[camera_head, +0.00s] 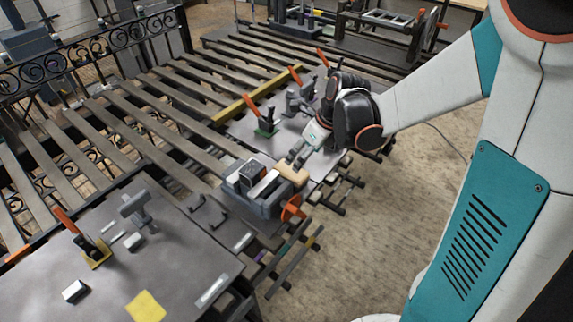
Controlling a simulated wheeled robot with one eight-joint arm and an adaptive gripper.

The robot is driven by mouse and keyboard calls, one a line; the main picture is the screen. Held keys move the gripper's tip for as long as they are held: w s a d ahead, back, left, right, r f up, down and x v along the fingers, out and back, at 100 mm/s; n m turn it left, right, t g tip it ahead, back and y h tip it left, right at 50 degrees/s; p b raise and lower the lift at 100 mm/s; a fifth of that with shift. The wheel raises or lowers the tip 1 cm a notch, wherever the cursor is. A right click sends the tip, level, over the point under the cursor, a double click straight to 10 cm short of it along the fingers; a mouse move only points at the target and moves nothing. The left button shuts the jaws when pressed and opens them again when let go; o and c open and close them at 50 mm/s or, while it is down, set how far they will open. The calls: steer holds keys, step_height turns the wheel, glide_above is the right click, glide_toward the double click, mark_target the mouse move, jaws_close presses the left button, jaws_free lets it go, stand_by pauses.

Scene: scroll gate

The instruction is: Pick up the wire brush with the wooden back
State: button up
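A tan, wooden-looking block (292,174) lies at the right end of the grey vise-like block, at the edge of the bench. It may be the wooden back of the wire brush; no bristles can be made out. My gripper (297,158) points down at it from the upper right, its fingertips just above or against its far side. The fingers are small here, and I cannot tell whether they touch the block or how far apart they are.
The grey vise (262,200) has an orange handwheel (292,207) at its right. Slatted gate bars fill the left and middle. Orange-handled clamps (265,122) stand behind. A steel table (190,250) at front left holds a yellow cloth (146,306). The floor (400,210) at right is clear.

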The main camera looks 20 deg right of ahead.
mark_target(291, 170)
steer(key=b+x, duration=0.4)
steer(key=x, duration=0.8)
steer(key=shift+w, duration=0.2)
steer(key=shift+f+b, duration=0.3)
steer(key=shift+b, duration=0.1)
steer(key=c, duration=1.3)
